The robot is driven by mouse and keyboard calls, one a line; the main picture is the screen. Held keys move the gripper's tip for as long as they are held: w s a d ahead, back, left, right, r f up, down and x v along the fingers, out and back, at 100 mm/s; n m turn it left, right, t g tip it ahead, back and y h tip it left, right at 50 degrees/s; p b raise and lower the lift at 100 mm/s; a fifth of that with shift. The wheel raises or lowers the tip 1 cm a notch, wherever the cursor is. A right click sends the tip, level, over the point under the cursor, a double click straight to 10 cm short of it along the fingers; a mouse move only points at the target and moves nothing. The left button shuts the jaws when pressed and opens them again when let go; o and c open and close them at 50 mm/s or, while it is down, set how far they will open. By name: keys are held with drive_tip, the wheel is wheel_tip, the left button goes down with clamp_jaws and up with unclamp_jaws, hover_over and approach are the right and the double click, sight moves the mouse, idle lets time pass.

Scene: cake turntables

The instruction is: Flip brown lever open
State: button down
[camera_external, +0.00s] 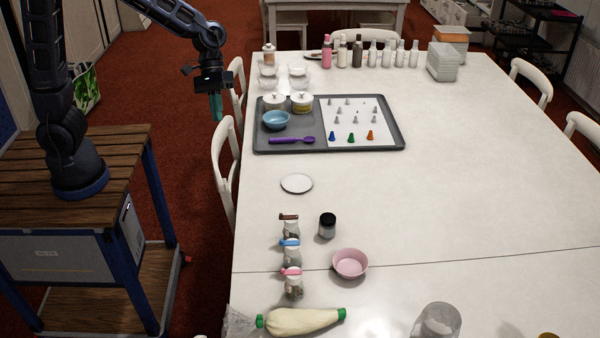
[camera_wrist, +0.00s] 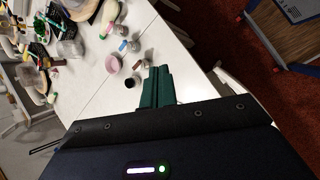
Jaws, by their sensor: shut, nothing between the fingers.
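The brown lever (camera_external: 289,217) lies across the top of a small glass jar (camera_external: 291,229) near the left edge of the long white table. It is the farthest from the camera in a row of three lever jars. The blue lever (camera_external: 289,243) and the pink lever (camera_external: 291,271) top the other two. My gripper (camera_external: 216,107) hangs beyond the table's left edge, well away from the jars, pointing down. Its teal fingers (camera_wrist: 158,86) are together and empty in the wrist view.
A dark-lidded jar (camera_external: 327,226) stands right of the brown-lever jar, with a pink bowl (camera_external: 350,263) nearby. A white disc (camera_external: 297,183) lies beyond them. A grey tray (camera_external: 390,143) with bowls and piping tips lies farther back. A chair (camera_external: 224,165) stands at the left edge.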

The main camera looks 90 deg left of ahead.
drive_tip(key=w+f+n+h, duration=0.2)
drive_tip(key=w+f+n, duration=0.6)
drive_tip(key=w+f, duration=0.6)
wheel_tip(320, 180, down, 4)
drive_tip(key=shift+w+a+r+t, duration=0.1)
drive_tip(key=shift+w+a+t, duration=0.1)
drive_tip(key=shift+w+t, duration=0.1)
drive_tip(key=shift+d, duration=0.1)
approach(289, 215)
wheel_tip(289, 215, down, 5)
drive_tip(key=s+d, duration=0.2)
drive_tip(key=shift+w+d, duration=0.15)
drive_tip(key=shift+d, duration=0.75)
